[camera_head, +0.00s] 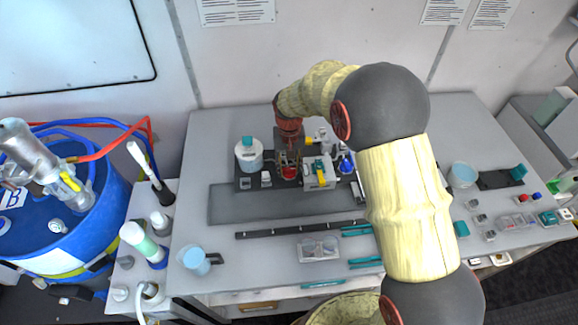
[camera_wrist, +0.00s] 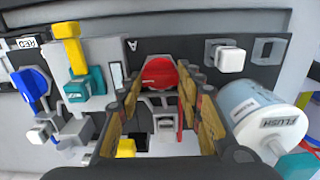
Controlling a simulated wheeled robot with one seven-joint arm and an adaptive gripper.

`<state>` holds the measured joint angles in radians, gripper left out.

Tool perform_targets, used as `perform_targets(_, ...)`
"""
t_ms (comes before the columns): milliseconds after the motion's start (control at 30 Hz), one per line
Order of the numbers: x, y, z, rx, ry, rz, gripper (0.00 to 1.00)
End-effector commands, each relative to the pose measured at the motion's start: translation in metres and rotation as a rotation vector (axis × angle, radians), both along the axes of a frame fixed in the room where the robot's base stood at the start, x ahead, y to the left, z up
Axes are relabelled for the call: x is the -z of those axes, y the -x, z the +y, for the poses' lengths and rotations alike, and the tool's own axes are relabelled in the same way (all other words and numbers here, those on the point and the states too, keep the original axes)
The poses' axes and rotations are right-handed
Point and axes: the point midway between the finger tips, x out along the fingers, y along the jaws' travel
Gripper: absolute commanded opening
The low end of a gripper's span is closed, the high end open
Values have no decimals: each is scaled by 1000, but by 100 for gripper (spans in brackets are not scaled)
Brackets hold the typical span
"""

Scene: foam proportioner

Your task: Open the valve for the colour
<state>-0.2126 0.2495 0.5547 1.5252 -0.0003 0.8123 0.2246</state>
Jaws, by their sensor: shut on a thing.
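A blue valve handle (camera_wrist: 33,87) is at the left of the wrist view, near a small label that seems to read RED. A yellow handle (camera_wrist: 68,45) on a teal fitting stands between them. The knob's lower part is hidden.
A white bottle marked FLUSH (camera_wrist: 265,118) stands close to my right finger in the wrist view. The bottle (camera_head: 249,154) is left of my gripper in the head view. A dark bar (camera_head: 300,229) and a blue cup (camera_head: 196,261) lie nearer the front. The grey mat is mostly clear.

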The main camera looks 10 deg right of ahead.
Motion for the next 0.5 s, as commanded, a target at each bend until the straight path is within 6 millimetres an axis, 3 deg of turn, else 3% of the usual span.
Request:
perform_targets(333,0,0,0,0,0,-1,55)
perform_targets(500,0,0,0,0,0,0,55)
